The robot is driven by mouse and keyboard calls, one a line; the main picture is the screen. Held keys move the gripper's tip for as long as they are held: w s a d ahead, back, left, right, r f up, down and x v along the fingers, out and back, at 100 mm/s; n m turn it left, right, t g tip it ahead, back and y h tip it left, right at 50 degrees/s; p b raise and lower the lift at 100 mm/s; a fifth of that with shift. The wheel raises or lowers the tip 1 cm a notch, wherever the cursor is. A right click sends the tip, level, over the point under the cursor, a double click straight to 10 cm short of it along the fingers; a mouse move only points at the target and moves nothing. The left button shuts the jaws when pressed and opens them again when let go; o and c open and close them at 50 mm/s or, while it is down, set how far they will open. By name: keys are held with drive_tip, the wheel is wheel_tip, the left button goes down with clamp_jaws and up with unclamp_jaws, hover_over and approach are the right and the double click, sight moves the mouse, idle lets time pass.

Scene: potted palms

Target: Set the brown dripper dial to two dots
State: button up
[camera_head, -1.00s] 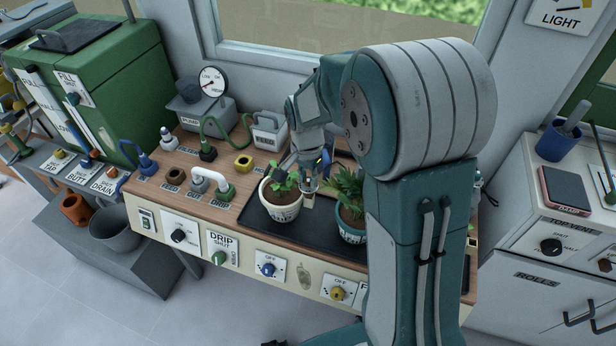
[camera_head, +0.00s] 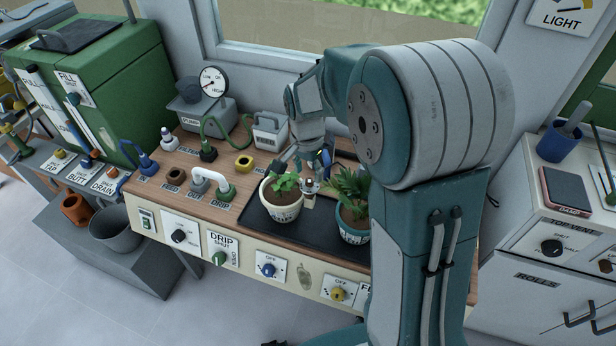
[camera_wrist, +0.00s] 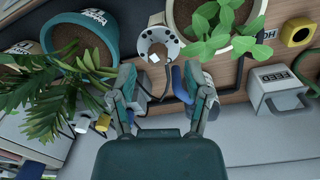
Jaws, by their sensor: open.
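I cannot make out a brown dripper dial in either view; my arm covers part of the bench front. My gripper (camera_head: 308,188) is open and empty above the bench, between two potted plants. In the wrist view my gripper's fingers (camera_wrist: 162,100) stand apart, with a pale round fitting (camera_wrist: 160,43) beyond them.
The white pot (camera_head: 281,208) and the teal pot (camera_head: 351,232) stand close to my gripper on a black tray (camera_head: 288,232). A cabinet (camera_head: 563,225) stands right.

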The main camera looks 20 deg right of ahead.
sight(307, 179)
wheel_tip(307, 179, up, 9)
drive_tip(key=shift+w, duration=0.15)
drive_tip(key=shift+a+r, duration=0.1)
idle(0.3)
drive_tip(key=s+r+n+t, duration=0.2)
drive_tip(key=s+n, duration=0.3)
drive_tip(key=s, duration=0.5)
drive_tip(key=s+r+n+t, duration=0.3)
drive_tip(key=s+n+t, duration=0.1)
drive_tip(key=s, duration=0.7)
drive_tip(key=shift+s+d+r+n, duration=0.2)
drive_tip(key=shift+r+n, duration=0.05)
drive_tip(key=shift+n, duration=0.35)
idle(0.4)
